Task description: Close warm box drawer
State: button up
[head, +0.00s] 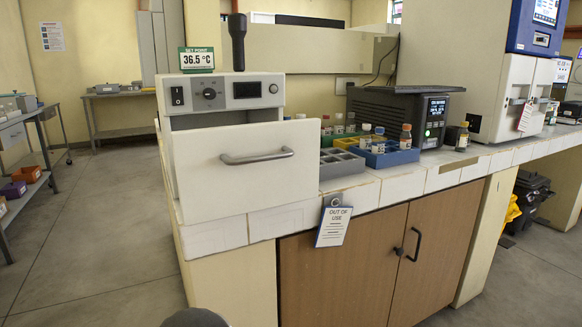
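The warm box (226,92) is a white unit on the left end of the tiled bench, with a dark switch, a knob and a small display on its upper panel. Its drawer (222,180) is pulled out toward me. The white drawer front stands well forward of the box body and carries a grey bar handle (257,157). The drawer's inside is mostly hidden behind its front. My gripper is not in view. A dark rounded shape at the bottom edge is too cut off to identify.
A green-framed 36.5 °C sign (197,59) and a black upright object (237,41) stand at the box's top. Vial racks (380,155) sit right of the drawer. An "out of use" tag (333,226) hangs over the wooden cabinet (345,270). Floor at left is clear.

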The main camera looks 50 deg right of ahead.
aim_at(227, 172)
jog(key=z, duration=1.25)
